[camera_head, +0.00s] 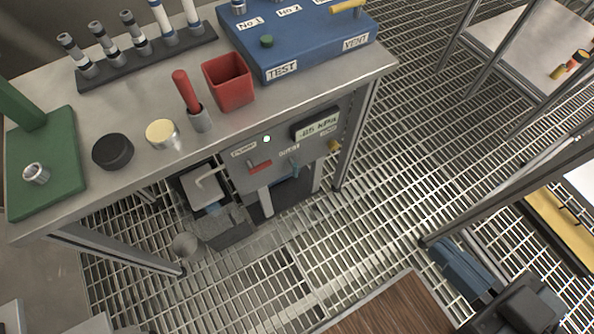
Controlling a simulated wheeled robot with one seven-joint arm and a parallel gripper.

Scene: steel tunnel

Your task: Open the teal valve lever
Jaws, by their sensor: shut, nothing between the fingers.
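The teal valve lever (294,168) is small and sits on the grey front panel (243,178) below the bench top. It appears to point downward under a small white label (289,150); its exact angle is hard to tell. A red lever (260,165) is to its left, lying nearly level under another label. A yellow handle (335,145) is to its right. A pressure display (315,126) is above it.
The bench top holds a blue test box (300,40), a red bin (228,80), a red-handled tool (186,92) and a green stand (45,165). Bench legs flank the panel. Dark equipment (200,188) stands beneath at left. Open grating (375,215) lies to the right.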

